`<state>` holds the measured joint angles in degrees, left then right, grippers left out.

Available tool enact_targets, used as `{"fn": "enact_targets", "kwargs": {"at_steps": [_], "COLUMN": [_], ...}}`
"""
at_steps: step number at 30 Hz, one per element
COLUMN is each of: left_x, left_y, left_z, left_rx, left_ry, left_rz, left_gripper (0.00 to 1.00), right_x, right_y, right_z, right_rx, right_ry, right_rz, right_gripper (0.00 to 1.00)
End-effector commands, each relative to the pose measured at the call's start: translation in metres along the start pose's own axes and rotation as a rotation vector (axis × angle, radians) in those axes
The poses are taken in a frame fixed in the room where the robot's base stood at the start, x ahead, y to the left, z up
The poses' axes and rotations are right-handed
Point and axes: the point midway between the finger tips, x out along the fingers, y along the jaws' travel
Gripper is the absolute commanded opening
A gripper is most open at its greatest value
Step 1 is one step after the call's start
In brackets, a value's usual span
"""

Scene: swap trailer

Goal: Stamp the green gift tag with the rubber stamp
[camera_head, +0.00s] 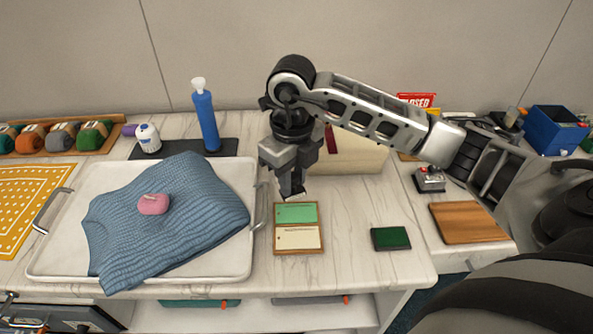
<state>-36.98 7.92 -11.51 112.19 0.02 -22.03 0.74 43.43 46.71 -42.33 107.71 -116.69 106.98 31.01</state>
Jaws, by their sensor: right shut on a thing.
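The green gift tag (297,213) lies in the far half of a small wooden tray (276,230). A cream tag (298,238) lies in the near half. My right gripper (292,188) points down just above and slightly left of the green tag's far edge. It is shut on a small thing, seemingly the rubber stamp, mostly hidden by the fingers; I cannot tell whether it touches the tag. A dark green ink pad (390,238) lies to the right of the tray. My left gripper is out of view.
A white tray (255,170) with a blue knit cloth (190,225) and a pink object (153,204) stands to the left. A cream box (360,160) is behind my right gripper. A wooden board (468,222) lies to the right. The counter between tag tray and ink pad is clear.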

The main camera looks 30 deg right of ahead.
Motion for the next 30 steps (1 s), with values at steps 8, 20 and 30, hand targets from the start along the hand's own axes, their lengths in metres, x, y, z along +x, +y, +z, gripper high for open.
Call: {"fn": "enact_targets", "kwargs": {"at_steps": [8, 20, 30], "left_x": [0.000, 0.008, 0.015], "left_y": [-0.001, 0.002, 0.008], "left_z": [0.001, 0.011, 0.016], "left_rx": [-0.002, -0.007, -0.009], "left_ry": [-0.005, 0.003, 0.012], "left_rz": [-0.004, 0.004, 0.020], "left_gripper": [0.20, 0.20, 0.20], "right_x": [0.002, 0.031, 0.061], "right_y": [-0.010, -0.010, -0.010], "right_z": [-0.001, -0.001, -0.001], "right_rx": [0.367, 0.382, 0.381], "right_ry": [0.004, 0.005, 0.003], "right_rz": [-0.003, -0.003, -0.003], "right_gripper": [0.10, 0.10, 0.10]}}
